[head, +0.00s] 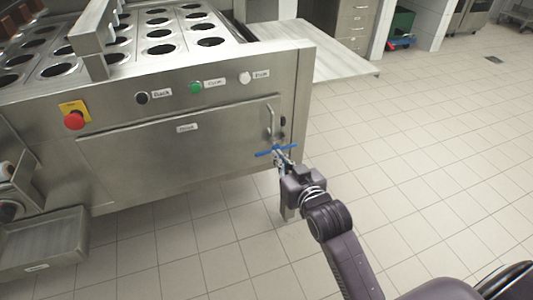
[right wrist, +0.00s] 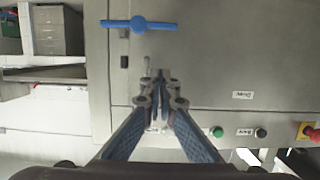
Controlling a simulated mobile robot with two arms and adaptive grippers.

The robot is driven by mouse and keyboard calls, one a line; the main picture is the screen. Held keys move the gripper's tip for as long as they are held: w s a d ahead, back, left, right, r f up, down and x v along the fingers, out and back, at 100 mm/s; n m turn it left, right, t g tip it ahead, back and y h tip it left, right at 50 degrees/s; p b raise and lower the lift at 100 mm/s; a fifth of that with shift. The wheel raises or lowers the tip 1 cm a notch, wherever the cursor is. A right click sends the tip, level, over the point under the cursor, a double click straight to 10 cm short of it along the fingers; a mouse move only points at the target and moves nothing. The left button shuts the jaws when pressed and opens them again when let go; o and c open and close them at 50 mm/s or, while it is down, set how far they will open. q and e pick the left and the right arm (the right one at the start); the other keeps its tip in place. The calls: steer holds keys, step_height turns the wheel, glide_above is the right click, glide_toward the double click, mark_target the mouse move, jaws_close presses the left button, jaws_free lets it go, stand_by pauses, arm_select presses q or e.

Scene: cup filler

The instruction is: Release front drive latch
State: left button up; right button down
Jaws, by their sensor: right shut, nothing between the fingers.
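The blue latch (head: 265,154) is a bar with a round hub at the lower right corner of the front panel (head: 180,150) of the steel machine. It lies roughly level. In the right wrist view the blue latch (right wrist: 139,24) shows whole, above the fingertips in the picture. My right gripper (head: 281,160) is at the latch in the head view, partly in front of it. In the right wrist view its fingertips (right wrist: 160,76) are together and empty, apart from the blue bar in the picture. Contact cannot be told. My left gripper is out of view.
A metal handle (head: 270,122) stands upright on the panel just above the latch. A red stop button (head: 73,120) and black, green and white buttons line the machine front. A tray (head: 45,240) sticks out at lower left. The tiled floor (head: 430,150) to the right is clear.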

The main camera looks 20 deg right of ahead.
steer(key=shift+w, duration=0.1)
steer(key=b, duration=0.2)
glide_above(267, 152)
steer(key=s+a, duration=0.1)
steer(key=s, duration=0.2)
step_height(267, 152, down, 2)
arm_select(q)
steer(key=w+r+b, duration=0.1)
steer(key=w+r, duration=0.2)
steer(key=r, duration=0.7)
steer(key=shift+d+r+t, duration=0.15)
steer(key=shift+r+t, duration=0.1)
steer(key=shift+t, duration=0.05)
arm_select(e)
steer(key=shift+w+f, duration=0.2)
steer(key=shift+f, duration=0.55)
steer(key=shift+w+f, duration=0.15)
steer(key=shift+f, duration=0.65)
steer(key=shift+w+f, duration=0.2)
steer(key=shift+f, duration=0.55)
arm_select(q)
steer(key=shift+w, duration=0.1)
arm_select(e)
steer(key=shift+d, duration=0.1)
